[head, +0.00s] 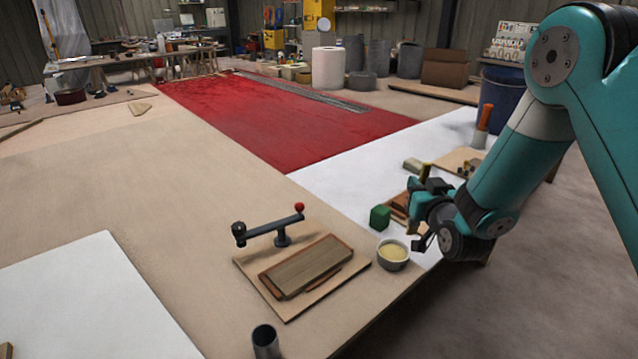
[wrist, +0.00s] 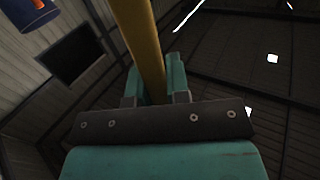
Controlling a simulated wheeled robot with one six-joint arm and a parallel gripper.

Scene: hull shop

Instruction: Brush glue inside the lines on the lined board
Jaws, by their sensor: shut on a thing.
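My gripper (head: 424,194) is at the right of the bench, shut on the yellow handle of a brush (head: 426,169). The handle stands up above the jaws; in the wrist view the brush (wrist: 137,35) runs up from between the two teal fingers (wrist: 158,85). Its bristles are not visible. A small grey pot (head: 393,264) with pale yellow glue (head: 393,252) stands just below and left of my gripper. A brown board (head: 402,202) lies partly hidden behind my gripper. I cannot make out lines on any board.
A green block (head: 380,217) stands beside the pot. A wooden block (head: 305,268) lies on a thin base board (head: 285,308), with a red-knobbed lever clamp (head: 281,238) behind it. A dark metal cup (head: 265,342) stands at the front edge.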

